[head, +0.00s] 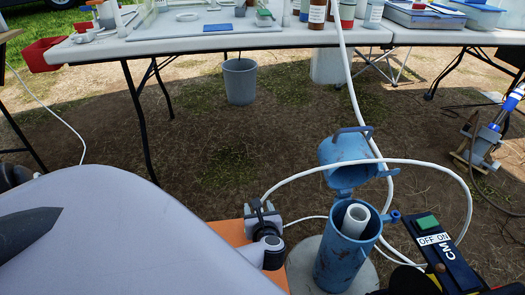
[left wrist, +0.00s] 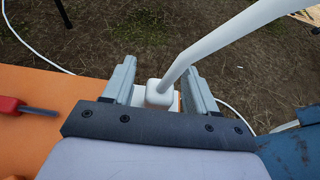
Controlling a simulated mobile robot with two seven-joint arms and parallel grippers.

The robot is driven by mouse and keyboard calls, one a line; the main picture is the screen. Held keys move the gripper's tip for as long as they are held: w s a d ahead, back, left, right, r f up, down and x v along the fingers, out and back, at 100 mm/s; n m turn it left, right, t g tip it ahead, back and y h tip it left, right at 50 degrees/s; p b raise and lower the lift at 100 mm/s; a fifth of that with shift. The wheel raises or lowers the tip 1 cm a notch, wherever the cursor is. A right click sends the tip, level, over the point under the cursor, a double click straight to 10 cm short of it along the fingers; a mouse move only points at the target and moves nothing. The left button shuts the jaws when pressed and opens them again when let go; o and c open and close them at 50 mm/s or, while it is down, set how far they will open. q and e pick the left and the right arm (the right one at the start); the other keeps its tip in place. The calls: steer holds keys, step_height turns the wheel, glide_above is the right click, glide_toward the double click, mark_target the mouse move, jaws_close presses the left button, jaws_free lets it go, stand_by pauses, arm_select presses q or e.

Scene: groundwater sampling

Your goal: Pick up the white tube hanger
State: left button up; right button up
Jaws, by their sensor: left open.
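The white tube hanger (left wrist: 160,94) shows in the left wrist view as a small white block between my two fingers. A thick white tube (left wrist: 222,43) rises from it to the upper right. My left gripper (left wrist: 160,88) is open, with one finger on each side of the block; I cannot tell if either touches it. In the head view my left gripper (head: 262,210) is over the orange surface (head: 233,232), left of the blue well casing (head: 340,258), and largely hides the hanger. The white tube (head: 375,162) arcs from there over the well. My right gripper is not in view.
The well's blue lid (head: 345,150) stands open, with a white pipe (head: 355,218) inside. A control box (head: 432,240) with a green switch is at right. A red-handled tool (left wrist: 14,105) lies left of the gripper. A table (head: 230,38) and grey bucket (head: 239,82) stand beyond.

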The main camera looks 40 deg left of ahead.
arm_select(q)
steer(key=shift+w+a+f, duration=0.1)
steer(key=shift+a, duration=0.1)
jaws_close()
